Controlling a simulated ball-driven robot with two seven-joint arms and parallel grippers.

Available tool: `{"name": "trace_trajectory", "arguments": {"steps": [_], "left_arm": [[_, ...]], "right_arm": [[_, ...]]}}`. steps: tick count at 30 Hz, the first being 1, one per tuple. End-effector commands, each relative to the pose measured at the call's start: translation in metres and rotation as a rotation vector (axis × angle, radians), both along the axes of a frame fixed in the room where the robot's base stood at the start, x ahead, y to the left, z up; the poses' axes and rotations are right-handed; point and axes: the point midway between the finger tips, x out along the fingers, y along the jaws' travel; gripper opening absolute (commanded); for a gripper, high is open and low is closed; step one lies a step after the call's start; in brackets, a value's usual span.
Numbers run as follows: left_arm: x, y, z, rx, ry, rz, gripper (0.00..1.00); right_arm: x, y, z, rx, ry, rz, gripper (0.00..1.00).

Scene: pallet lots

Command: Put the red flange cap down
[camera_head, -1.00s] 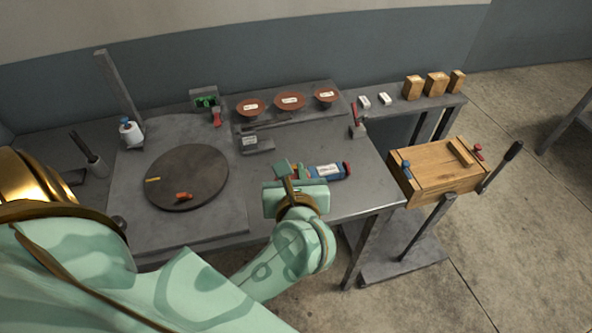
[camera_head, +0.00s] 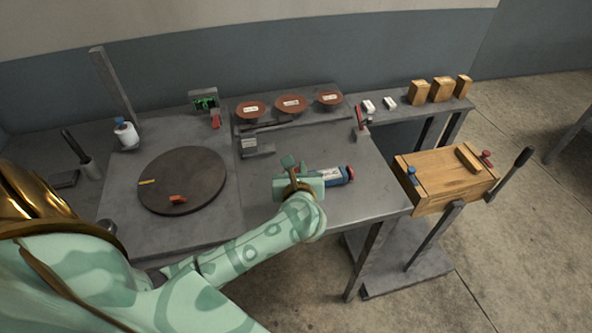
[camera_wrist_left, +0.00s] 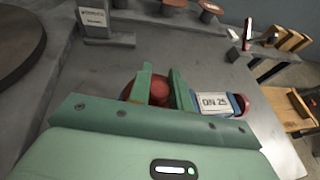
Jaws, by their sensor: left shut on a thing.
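My left gripper (camera_head: 296,165) is low over the right part of the grey table, beside a blue pipe piece. In the left wrist view, its two green fingers (camera_wrist_left: 160,85) are shut on a round red flange cap (camera_wrist_left: 152,90), which shows between and behind them. The arm mostly hides the cap in the head view. Whether the cap touches the table I cannot tell. The blue pipe piece (camera_head: 335,177) lies just right of the fingers, with a white label (camera_wrist_left: 213,103) reading "DN 25" and a red right end (camera_wrist_left: 241,104). My right gripper is not in view.
A dark round turntable (camera_head: 205,170) with a small orange-red piece (camera_head: 178,199) is at left. A grey labelled block (camera_head: 257,147) stands behind the gripper. Three red-brown dishes (camera_head: 291,104) line the back. A wooden box (camera_head: 445,180) is at right.

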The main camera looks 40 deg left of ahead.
Motion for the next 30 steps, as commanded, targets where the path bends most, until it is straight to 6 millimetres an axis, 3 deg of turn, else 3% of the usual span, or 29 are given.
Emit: {"name": "trace_trajectory", "arguments": {"steps": [8,9,11,22,30], "left_arm": [[0.0,0.0,-0.003,0.0,0.0,0.0,0.0],[0.0,0.0,-0.003,0.0,0.0,-0.001,0.26],[0.0,0.0,-0.002,0.0,0.0,-0.001,0.42],[-0.002,-0.002,0.004,-0.001,-0.001,-0.001,0.42],[-0.044,-0.036,0.022,-0.006,-0.001,-0.001,0.42]], "right_arm": [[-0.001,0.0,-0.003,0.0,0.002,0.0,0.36],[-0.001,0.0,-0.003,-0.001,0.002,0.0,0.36],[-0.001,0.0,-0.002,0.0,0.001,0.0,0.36],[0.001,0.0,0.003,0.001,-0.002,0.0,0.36],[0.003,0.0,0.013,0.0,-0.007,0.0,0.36]]}}
